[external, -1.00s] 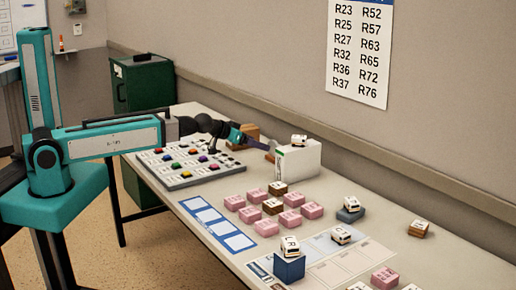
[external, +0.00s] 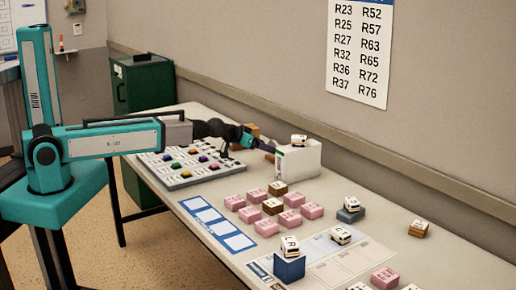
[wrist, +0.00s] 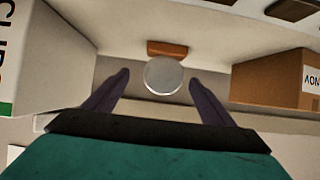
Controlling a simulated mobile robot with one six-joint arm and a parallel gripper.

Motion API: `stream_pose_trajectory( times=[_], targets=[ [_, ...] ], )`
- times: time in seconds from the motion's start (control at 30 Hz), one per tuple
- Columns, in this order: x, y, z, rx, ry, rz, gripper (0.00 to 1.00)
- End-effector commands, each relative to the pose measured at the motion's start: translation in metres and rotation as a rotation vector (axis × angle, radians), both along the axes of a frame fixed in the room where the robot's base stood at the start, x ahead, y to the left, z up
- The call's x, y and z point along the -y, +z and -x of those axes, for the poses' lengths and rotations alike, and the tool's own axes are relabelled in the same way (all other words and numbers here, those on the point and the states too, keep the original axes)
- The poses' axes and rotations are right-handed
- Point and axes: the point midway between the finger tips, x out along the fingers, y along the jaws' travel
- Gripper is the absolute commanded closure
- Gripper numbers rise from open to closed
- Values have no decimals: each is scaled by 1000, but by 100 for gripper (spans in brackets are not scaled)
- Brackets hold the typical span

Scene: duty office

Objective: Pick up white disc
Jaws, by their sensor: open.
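The white disc (wrist: 163,75) is a round, pale piece in the middle of the wrist view. It shows between and slightly ahead of the two dark purple fingers of my gripper (wrist: 158,80). The fingers are apart, with a visible gap on each side of the disc. In the external view my gripper (external: 266,148) is low over the far part of the table, just left of the white box (external: 302,158). I cannot make out the disc in the external view.
An orange-brown block (wrist: 168,48) is just beyond the disc. The white box with a green edge (wrist: 45,60) stands at the left in the wrist view, a cardboard box (wrist: 275,80) at the right. Pink blocks (external: 235,202) and a button panel (external: 190,165) are on the table.

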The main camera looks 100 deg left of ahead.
Motion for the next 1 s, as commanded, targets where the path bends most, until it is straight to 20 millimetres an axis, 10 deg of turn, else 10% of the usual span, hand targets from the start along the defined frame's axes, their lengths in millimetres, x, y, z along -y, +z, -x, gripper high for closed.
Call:
stream_pose_trajectory(
  times=[1.0],
  targets=[
    [-37,-24,-28,0,0,0,23]
  ],
)
